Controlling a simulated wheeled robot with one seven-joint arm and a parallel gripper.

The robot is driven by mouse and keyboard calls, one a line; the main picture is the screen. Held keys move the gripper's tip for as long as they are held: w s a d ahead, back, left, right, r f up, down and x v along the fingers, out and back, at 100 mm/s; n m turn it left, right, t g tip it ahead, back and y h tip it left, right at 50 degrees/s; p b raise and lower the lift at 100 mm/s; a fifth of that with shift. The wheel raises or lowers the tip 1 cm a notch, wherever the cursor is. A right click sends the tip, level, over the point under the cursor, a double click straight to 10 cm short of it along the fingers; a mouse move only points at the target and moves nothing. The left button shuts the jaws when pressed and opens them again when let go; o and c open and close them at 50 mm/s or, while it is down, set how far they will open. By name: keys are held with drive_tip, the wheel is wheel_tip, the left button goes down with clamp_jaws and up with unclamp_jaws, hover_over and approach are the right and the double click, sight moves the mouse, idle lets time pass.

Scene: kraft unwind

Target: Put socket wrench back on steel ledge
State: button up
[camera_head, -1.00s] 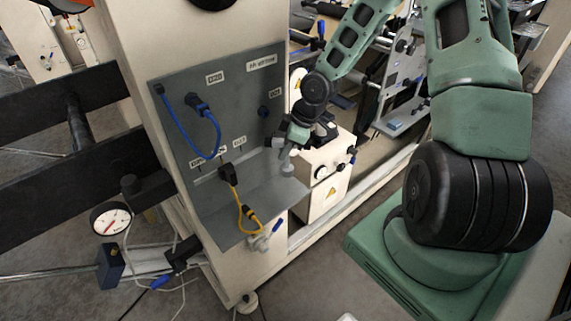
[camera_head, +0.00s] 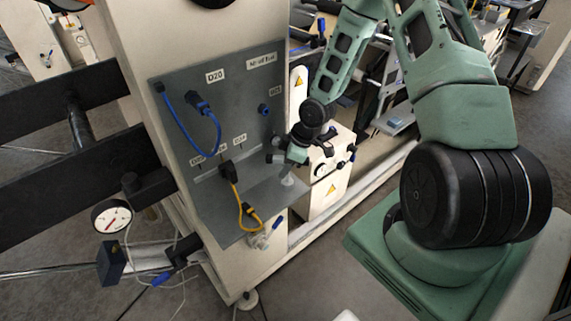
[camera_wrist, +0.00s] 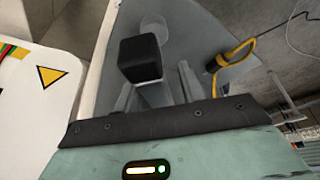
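The steel ledge (camera_head: 275,200) juts from the grey panel on the cream machine, and it also shows in the wrist view (camera_wrist: 198,35). My gripper (camera_head: 286,160) is at the right end of the ledge, low over it. In the wrist view, my gripper's fingers (camera_wrist: 157,92) stand either side of a grey part with a black block above it. I take this for the socket wrench (camera_wrist: 140,58). A pale cylinder, seemingly its socket end (camera_head: 287,180), points down at the ledge. Whether it touches the ledge cannot be told. The fingers hide part of the wrench.
A yellow cable (camera_head: 240,205) with black plugs hangs over the ledge's left part. A blue cable (camera_head: 214,125) loops on the panel (camera_head: 230,105) above. A cream box with a warning sign (camera_head: 325,190) stands close to the right. The ledge's middle is bare.

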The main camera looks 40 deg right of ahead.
drive_tip(key=p+v, duration=0.2)
drive_tip(key=v, duration=1)
drive_tip(key=shift+a, duration=0.1)
drive_tip(key=s+a+r+g+h, duration=0.1)
drive_tip(key=s+a+r, duration=0.25)
drive_tip(key=a, duration=0.45)
drive_tip(key=s+a+r+g+h, duration=0.1)
drive_tip(key=s+a+r+h, duration=0.15)
drive_tip(key=a+r, duration=0.4)
drive_tip(key=s+a+r, duration=0.3)
drive_tip(key=s+a, duration=0.3)
drive_tip(key=s, duration=0.1)
drive_tip(key=s+a+r+m+g, duration=0.1)
drive_tip(key=s+a+r, duration=0.2)
drive_tip(key=s+a, duration=0.3)
drive_tip(key=shift+s+a+m+y, duration=0.35)
drive_tip(key=shift+s+y, duration=0.1)
drive_tip(key=shift+s, duration=0.65)
